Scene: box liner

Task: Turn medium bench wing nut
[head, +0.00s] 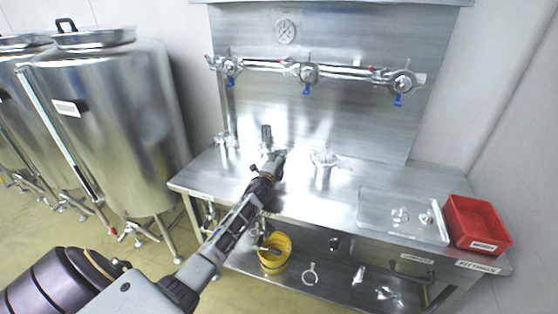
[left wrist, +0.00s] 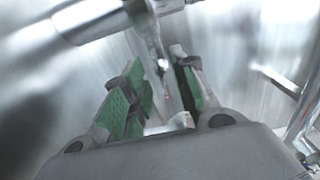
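My left gripper (head: 274,160) reaches over the steel bench (head: 215,170) from the front. Just beyond its fingertips stands an upright metal fitting (head: 266,132), partly hidden by the gripper. In the left wrist view, the gripper (left wrist: 160,85) has its green-padded fingers apart. A thin metal part (left wrist: 158,60), perhaps a wing nut or its bolt, shows between them; I cannot tell whether it touches a pad. Another clamped fitting (head: 323,158) stands to the right, and a smaller fitting (head: 224,140) to the left. I cannot tell which is medium. My right gripper is not in view.
A pipe with several valves (head: 308,73) runs along the back panel. A tray (head: 390,225) with small metal parts and a red bin (head: 480,224) are on the bench's right. A yellow hose coil (head: 274,254) lies on the lower shelf. Steel tanks (head: 110,120) stand at left.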

